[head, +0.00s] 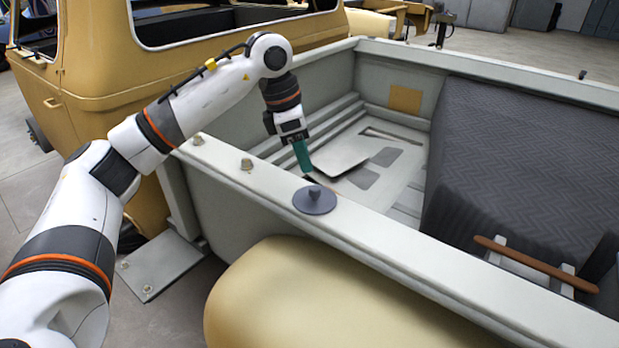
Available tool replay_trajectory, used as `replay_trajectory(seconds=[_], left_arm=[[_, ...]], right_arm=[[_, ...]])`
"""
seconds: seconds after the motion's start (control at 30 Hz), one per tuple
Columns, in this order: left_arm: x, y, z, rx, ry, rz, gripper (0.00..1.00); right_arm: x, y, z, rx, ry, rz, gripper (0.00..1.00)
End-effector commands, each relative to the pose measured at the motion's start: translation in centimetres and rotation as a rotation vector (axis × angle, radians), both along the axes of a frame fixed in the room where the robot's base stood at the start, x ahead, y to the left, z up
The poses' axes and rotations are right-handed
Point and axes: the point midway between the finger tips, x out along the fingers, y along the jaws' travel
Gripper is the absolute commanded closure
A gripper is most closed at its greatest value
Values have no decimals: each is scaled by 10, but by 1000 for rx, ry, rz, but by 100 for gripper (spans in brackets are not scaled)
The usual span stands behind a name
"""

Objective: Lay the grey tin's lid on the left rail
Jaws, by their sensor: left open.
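A round dark grey lid (315,203) with a knob on top lies flat on the pale near rail (400,240) of the truck bed, which runs from upper left to lower right. My left gripper (303,160) points down with teal fingers, just behind and above the lid in the picture. It is open, apart from the knob, and I see nothing held in it. I cannot make out a grey tin in this view. My right gripper is not in view.
A pale flat panel (340,163) lies on the bed floor beside my gripper. A dark ribbed cover (530,150) fills the right side of the bed. A brown handle (535,264) is at lower right.

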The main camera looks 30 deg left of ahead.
Motion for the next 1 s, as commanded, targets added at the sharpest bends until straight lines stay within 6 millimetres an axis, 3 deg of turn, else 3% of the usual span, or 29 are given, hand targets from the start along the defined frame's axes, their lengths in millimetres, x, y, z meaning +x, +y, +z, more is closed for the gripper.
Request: replay_trajectory(seconds=[0.1,0.3,1.0], left_arm=[[-3,4,19,-1,-2,0,56],[-6,8,37,-1,-1,0,56],[-7,8,39,-1,1,0,56]], right_arm=[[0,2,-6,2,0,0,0],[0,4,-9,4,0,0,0],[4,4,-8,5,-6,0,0]])
